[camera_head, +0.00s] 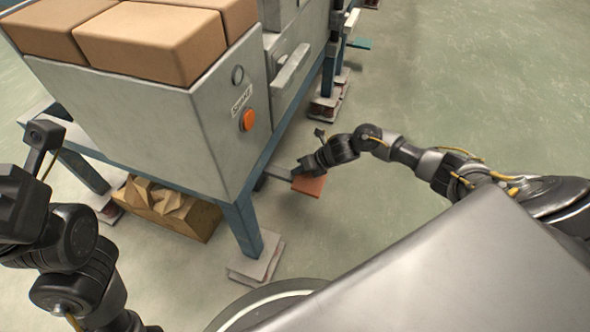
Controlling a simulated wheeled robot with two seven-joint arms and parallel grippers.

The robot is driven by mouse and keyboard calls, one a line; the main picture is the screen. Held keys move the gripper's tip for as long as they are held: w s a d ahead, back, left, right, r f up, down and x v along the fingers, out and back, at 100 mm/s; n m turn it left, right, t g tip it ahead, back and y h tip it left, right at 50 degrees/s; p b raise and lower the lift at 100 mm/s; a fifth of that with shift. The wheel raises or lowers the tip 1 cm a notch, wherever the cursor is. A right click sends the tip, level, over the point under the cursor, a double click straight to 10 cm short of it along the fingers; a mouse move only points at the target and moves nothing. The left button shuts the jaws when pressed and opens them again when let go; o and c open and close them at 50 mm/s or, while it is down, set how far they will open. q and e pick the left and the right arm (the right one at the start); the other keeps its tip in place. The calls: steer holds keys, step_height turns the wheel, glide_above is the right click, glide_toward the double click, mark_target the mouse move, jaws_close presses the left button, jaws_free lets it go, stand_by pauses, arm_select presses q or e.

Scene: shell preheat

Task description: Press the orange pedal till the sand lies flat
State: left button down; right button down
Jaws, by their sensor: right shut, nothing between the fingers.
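The orange pedal (312,186) is a flat plate low by the floor, beside the blue legs of the machine. My right gripper (298,172) is shut and empty, with its tips down at the pedal's far left edge. I cannot tell whether it touches the pedal or whether the pedal is pushed down. A tan, jagged heap (158,197) lies in a low box under the machine. I cannot tell whether it is the sand. My left arm is at the lower left. Its hand (18,205) is cut off by the picture's edge and its fingers do not show.
A grey machine housing (150,122) on blue legs carries several brown blocks (150,38) and a round orange button (247,120). A leg's foot (255,262) stands near my base. The green floor (465,90) at right is clear.

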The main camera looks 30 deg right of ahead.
steer(key=shift+s+d+r+p, duration=0.2)
steer(key=shift+d+r+p, duration=0.05)
steer(key=shift+r+p, duration=0.45)
steer(key=shift+w+a+r, duration=0.1)
steer(key=shift+a+r, duration=0.1)
steer(key=shift+r, duration=0.05)
steer(key=r+p, duration=0.4)
steer(key=r, duration=0.1)
steer(key=shift+w+a+r, duration=0.1)
steer(key=shift+w+a, duration=0.05)
steer(key=shift+w, duration=0.05)
steer(key=shift+r, duration=0.1)
stand_by(2.2)
